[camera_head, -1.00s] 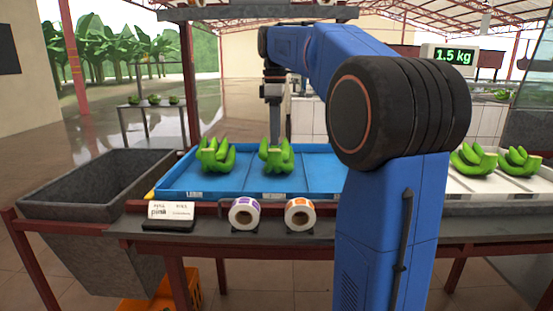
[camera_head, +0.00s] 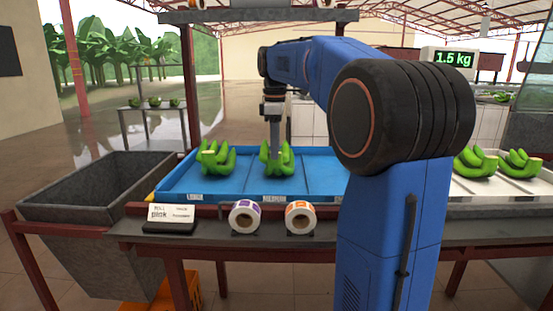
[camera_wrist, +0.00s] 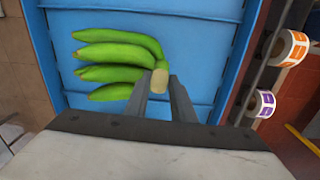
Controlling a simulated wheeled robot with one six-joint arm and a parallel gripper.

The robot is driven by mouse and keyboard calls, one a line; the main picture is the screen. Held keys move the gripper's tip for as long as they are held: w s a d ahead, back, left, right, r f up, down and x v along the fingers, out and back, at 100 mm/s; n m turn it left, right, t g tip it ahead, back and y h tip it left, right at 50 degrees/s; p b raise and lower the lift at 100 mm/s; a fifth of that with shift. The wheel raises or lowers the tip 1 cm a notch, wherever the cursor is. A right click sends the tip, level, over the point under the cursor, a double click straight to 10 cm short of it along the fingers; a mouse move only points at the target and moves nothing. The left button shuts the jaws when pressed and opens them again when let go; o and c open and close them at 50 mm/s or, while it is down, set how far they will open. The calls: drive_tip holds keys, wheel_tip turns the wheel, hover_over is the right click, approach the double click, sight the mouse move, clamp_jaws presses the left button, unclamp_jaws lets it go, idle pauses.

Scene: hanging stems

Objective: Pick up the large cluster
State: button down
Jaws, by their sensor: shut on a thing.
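A green banana cluster (camera_head: 278,163) sits in the middle compartment of the blue tray (camera_head: 316,174). My gripper (camera_head: 275,155) points down onto it and is shut on its pale crown. In the wrist view the fingers (camera_wrist: 159,90) hold the crown from both sides, and the cluster's green bananas (camera_wrist: 112,60) fan out to the left. A second green cluster (camera_head: 217,160) sits in the tray's left compartment, apart from my gripper. The labels on the tray's front are too blurred to read surely.
Two more clusters (camera_head: 476,164) (camera_head: 518,163) lie on a white tray at the right, below a 1.5 kg display (camera_head: 453,58). Sticker rolls (camera_head: 245,217) (camera_head: 300,217) and a small sign (camera_head: 171,213) stand in front. A grey bin (camera_head: 97,215) is at the left.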

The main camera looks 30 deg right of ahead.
wheel_tip(320, 180, up, 10)
idle(0.7)
idle(0.4)
